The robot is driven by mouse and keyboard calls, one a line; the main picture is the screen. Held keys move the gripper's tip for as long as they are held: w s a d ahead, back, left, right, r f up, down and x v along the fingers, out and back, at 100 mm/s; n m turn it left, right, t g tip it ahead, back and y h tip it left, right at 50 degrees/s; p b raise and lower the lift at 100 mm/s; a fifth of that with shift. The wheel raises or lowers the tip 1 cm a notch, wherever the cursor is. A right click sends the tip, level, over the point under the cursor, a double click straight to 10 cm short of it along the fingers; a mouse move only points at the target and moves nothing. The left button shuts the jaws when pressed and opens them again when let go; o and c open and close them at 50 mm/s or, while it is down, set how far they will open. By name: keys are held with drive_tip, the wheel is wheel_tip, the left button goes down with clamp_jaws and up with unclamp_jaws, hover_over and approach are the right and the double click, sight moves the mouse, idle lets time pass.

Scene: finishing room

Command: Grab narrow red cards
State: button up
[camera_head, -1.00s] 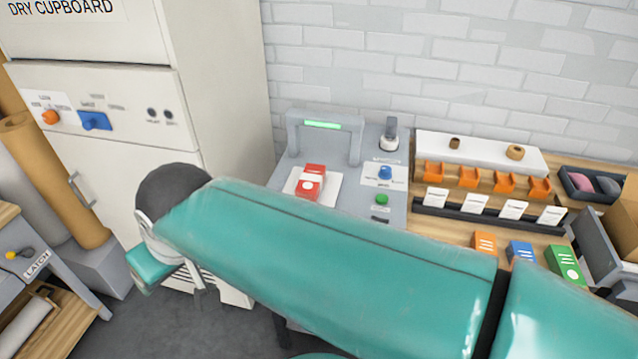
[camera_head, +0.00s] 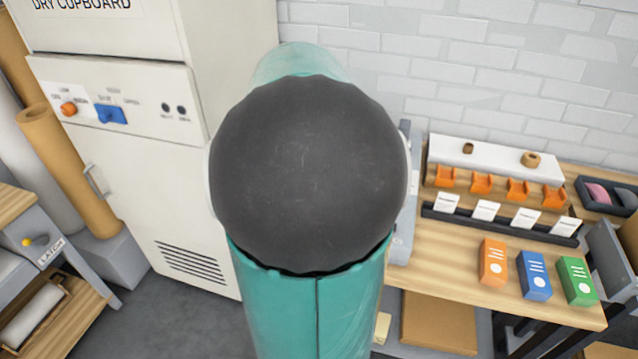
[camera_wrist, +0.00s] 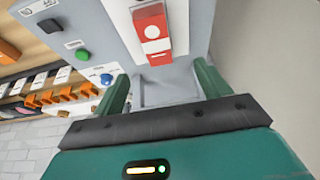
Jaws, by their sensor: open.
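The narrow red card box (camera_wrist: 152,30), with a white band and a white round mark, lies on a white pad on the grey machine (camera_wrist: 190,50) in the wrist view. In the head view my raised arm hides it. My gripper (camera_wrist: 162,82) shows in the wrist view with its two green fingers apart and nothing between them. The red box lies beyond the fingertips, roughly in line with the gap, and is not touched. The gripper is hidden behind my arm in the head view.
Orange (camera_head: 492,262), blue (camera_head: 534,275) and green (camera_head: 577,280) boxes stand on the wooden bench (camera_head: 455,265) at right, before a rack of orange holders (camera_head: 481,183). A green button (camera_wrist: 82,54) and blue knob (camera_wrist: 106,79) sit beside the red box. The dry cupboard (camera_head: 150,180) stands at left.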

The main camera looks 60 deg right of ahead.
drive_tip(key=x, duration=0.7)
drive_tip(key=shift+s+d+f, duration=0.2)
drive_tip(key=shift+s+d, duration=0.05)
drive_tip(key=shift+d, duration=0.05)
drive_tip(key=shift+s+x, duration=0.2)
drive_tip(key=shift+x, duration=2.95)
drive_tip(key=c, duration=1.3)
drive_tip(key=shift+o, duration=0.2)
drive_tip(key=shift+w, duration=0.1)
drive_tip(key=shift+r, duration=0.15)
